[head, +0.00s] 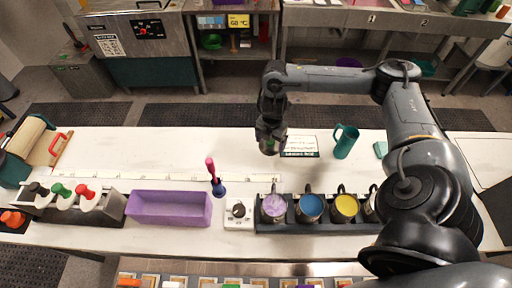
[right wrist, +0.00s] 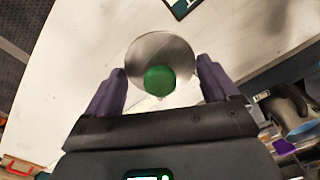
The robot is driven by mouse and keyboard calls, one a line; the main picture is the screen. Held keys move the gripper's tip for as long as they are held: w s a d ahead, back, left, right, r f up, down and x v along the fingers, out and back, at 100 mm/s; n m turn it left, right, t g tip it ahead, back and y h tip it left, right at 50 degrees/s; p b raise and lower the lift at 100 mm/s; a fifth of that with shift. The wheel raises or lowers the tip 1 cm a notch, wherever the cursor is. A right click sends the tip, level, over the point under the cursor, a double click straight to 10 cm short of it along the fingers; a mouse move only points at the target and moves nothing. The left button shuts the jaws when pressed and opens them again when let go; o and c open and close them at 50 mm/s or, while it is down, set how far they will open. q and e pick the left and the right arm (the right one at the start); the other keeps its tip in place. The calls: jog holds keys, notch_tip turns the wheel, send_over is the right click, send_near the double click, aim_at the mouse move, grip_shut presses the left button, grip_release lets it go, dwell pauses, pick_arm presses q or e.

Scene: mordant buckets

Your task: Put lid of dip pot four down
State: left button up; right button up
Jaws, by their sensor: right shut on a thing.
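My right gripper (head: 269,135) hangs above the middle of the white table, behind the pot row. In the right wrist view its two purple-grey fingers (right wrist: 162,88) are shut on a round metal lid (right wrist: 150,50) with a green knob (right wrist: 159,81). In the head view the lid (head: 268,149) is small below the fingers. The dip pots stand in a black rack: one with purple dye (head: 273,206), one with blue (head: 310,207), one with yellow (head: 345,207). A fourth pot (head: 371,208) at the right end is mostly hidden by my right arm. My left gripper is not in view.
A teal jug (head: 346,142) and a label card (head: 301,146) stand behind the rack. A white scale (head: 239,213), a purple bin (head: 168,208) and several knobbed items (head: 63,193) are to the left. The table's middle left is mostly clear.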

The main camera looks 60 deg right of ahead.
send_over(256, 153)
notch_tip(256, 153, down, 4)
jog(key=shift+r, duration=0.25)
jog(key=shift+f, duration=2)
jog(key=shift+f, duration=0.1)
jog(key=o, duration=0.8)
